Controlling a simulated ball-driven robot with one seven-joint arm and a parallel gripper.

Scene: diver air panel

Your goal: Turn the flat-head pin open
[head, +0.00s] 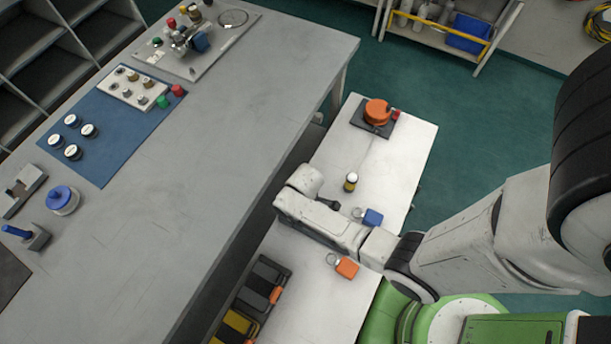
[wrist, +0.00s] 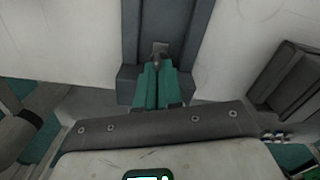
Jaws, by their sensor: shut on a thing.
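In the wrist view, my gripper (wrist: 158,66) has its two teal fingers together. They are shut on a small metal flat-head pin (wrist: 160,48), of which only a short piece shows beyond the fingertips. The pin sits in front of a dark grey upright fixture (wrist: 165,18) with a wider lower part on both sides of the fingers. The fingers hide most of the pin, so its turn angle cannot be told. In the head view, my white arm reaches over the white side table, and its own links hide the fingertips and the pin.

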